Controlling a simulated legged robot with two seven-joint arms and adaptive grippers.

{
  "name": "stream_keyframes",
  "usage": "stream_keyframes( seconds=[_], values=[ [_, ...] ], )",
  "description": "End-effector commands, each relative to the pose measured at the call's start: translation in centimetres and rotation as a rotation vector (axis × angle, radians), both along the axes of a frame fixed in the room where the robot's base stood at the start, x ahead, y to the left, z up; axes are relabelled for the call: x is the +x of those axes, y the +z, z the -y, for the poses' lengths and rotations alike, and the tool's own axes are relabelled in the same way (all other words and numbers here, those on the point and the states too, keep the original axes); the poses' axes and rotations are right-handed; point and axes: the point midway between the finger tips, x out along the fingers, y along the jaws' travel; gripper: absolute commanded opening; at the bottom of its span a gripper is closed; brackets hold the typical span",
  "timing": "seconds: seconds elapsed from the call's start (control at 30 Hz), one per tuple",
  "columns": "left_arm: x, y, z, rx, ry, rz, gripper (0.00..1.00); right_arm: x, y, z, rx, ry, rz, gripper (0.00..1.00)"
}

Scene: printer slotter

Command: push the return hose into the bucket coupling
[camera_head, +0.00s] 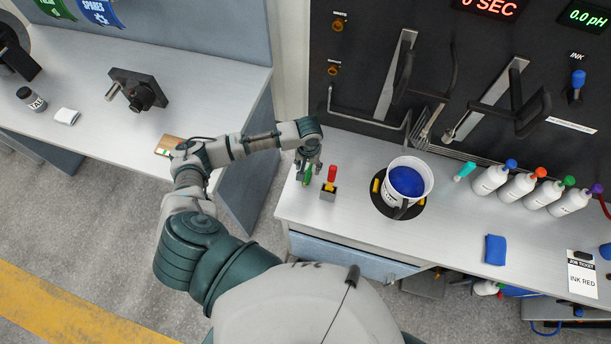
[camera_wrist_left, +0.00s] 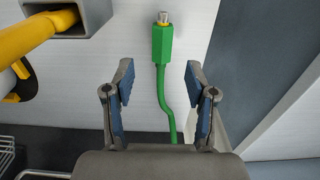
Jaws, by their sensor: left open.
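A green hose end with a metal tip (camera_wrist_left: 163,42) lies on the light bench top in the left wrist view, its thin green line running back between my fingers. It shows as a small green piece in the head view (camera_head: 307,177). My left gripper (camera_head: 309,166) is over it, open; in the wrist view its blue-padded fingers (camera_wrist_left: 160,82) are on either side of the green line, apart from it. A white bucket (camera_head: 425,179) with blue liquid stands on a black round base to the right. I cannot tell which part is its coupling. My right gripper is not in view.
A grey block (camera_head: 328,193) with a red-topped yellow plug stands right beside the left gripper. Racks and bars hang behind the bucket. Several ink bottles (camera_head: 517,188) stand at the right. A blue cloth (camera_head: 495,250) lies near the front edge.

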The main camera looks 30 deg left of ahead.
Motion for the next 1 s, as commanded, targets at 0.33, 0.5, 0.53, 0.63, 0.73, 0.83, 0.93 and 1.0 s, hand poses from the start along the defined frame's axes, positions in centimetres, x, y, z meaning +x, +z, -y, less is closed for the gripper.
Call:
stream_keyframes(
  seconds=[0.33,0.5,0.53,0.63,0.73,0.83,0.93,1.0],
  values=[
    [-0.6,-3.8,-0.8,-0.001,0.001,-0.002,0.56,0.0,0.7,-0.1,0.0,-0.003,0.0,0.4],
    [-0.5,-5.9,-0.8,-0.003,-0.001,0.0,0.56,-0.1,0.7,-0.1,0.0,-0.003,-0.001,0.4],
    [-0.5,-6.1,-0.8,-0.003,-0.001,0.0,0.56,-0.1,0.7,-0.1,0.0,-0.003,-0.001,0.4],
    [-0.5,-6.2,-0.8,-0.002,-0.001,0.0,0.56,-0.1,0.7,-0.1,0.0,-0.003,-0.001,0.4],
    [-0.5,-6.2,-0.7,-0.002,-0.001,0.001,0.56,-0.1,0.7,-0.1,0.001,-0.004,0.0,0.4],
    [-0.5,-6.1,-0.7,-0.002,-0.001,0.001,0.39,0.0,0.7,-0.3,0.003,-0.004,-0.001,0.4],
    [-0.5,-6.1,-0.6,-0.001,-0.001,0.001,0.14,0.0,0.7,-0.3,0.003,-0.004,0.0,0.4],
    [-0.5,-6.1,-0.5,-0.001,-0.001,0.001,0.0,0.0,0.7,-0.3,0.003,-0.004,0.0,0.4]
  ],
)
